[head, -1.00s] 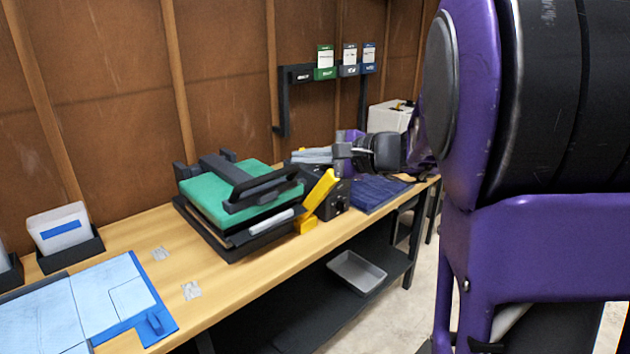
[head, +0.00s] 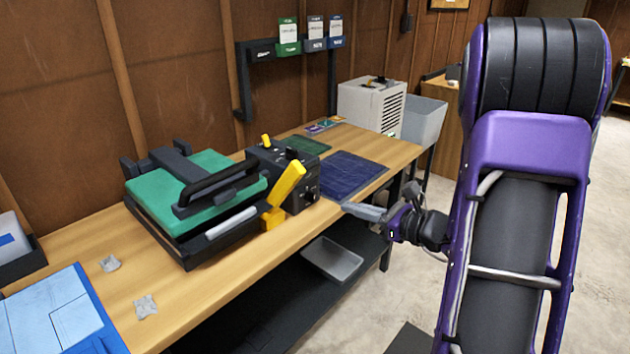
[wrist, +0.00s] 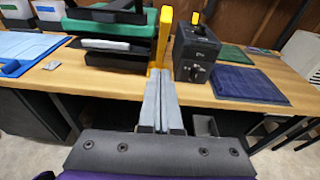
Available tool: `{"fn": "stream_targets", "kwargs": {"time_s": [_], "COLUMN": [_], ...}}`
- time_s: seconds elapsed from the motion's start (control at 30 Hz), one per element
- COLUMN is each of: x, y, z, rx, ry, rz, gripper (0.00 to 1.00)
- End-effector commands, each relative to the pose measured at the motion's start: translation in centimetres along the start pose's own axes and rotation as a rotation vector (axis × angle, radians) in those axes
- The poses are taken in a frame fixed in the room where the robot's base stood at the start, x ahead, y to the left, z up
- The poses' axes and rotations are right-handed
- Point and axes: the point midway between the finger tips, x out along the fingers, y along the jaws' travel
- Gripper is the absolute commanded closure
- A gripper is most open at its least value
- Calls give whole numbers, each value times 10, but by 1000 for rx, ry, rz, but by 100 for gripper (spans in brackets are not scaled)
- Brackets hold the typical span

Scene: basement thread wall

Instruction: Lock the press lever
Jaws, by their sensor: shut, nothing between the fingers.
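The heat press (head: 192,203) stands on the bench with its green upper plate lowered over the dark base. It has a black handle bar (head: 215,182). A yellow lever (head: 284,192) stands tilted at its front right corner on a yellow bracket, and also shows in the wrist view (wrist: 162,38). My gripper (head: 350,207) is in front of the bench, right of the lever and apart from it. In the wrist view the gripper's grey fingers (wrist: 160,80) lie together, empty, pointing toward the lever's lower part.
A black control box (head: 298,180) with a small yellow knob stands just right of the lever. A dark blue mat (head: 345,176) lies beyond it. A grey tray (head: 331,259) sits on the lower shelf. Floor in front of the bench is open.

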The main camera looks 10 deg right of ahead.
Motion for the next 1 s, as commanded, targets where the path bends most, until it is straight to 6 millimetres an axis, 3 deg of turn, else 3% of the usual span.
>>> {"fn": "stream_targets", "kwargs": {"time_s": [0.4,0.57,0.77,1.0], "x": [-2,5,39,91], "y": [-1,0,0,-1], "z": [-3,-3,-3,-2], "rx": [26,25,24,24], "ry": [-7,-7,-7,-7], "rz": [-7,-4,-2,-3], "gripper": [100,100,100,100]}}
